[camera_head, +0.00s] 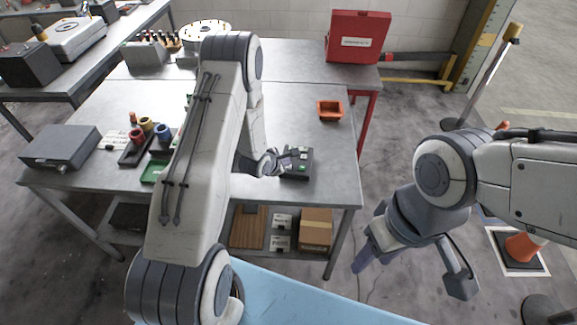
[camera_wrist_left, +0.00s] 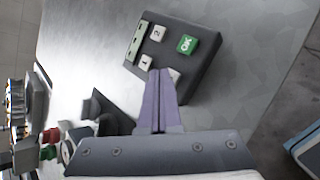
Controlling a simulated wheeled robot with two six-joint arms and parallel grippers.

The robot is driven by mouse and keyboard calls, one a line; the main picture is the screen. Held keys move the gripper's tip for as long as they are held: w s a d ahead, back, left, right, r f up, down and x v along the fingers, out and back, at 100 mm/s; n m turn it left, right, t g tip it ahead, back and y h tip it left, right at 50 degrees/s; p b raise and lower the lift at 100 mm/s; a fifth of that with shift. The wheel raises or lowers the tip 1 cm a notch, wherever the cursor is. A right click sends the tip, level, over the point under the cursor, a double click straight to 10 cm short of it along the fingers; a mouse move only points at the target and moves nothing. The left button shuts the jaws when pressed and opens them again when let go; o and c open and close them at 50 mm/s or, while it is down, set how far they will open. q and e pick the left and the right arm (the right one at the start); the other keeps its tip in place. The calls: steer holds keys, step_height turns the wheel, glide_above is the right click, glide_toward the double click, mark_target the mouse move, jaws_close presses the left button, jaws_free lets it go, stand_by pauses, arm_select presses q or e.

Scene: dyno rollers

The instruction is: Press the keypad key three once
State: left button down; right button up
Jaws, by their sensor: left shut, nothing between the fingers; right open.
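The dark keypad (camera_head: 299,167) lies on the metal table near its front right. In the left wrist view the keypad (camera_wrist_left: 203,67) shows a pale green strip, white keys marked 1 (camera_wrist_left: 146,62) and 2 (camera_wrist_left: 157,33), and a green OK key (camera_wrist_left: 187,44). Another pale key (camera_wrist_left: 174,74) is partly hidden by my fingertips, and its mark cannot be read. My left gripper (camera_head: 274,163), also in the left wrist view (camera_wrist_left: 160,73), is shut and empty, its tips over or at that key; contact cannot be told. My right gripper (camera_head: 413,277) is open and empty, right of the table.
An orange tray (camera_head: 330,111) stands behind the keypad. A grey box (camera_head: 60,147) and several coloured cups (camera_head: 146,124) stand at the table's left. A red case (camera_head: 357,37) stands at the back right. The tabletop right of the keypad is clear.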

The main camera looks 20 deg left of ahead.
arm_select(q)
steer(key=shift+f, duration=0.35)
steer(key=shift+r, duration=0.1)
stand_by(0.4)
steer(key=shift+r+p, duration=0.5)
steer(key=shift+r, duration=0.25)
step_height(320, 180, up, 5)
steer(key=p, duration=0.4)
stand_by(0.7)
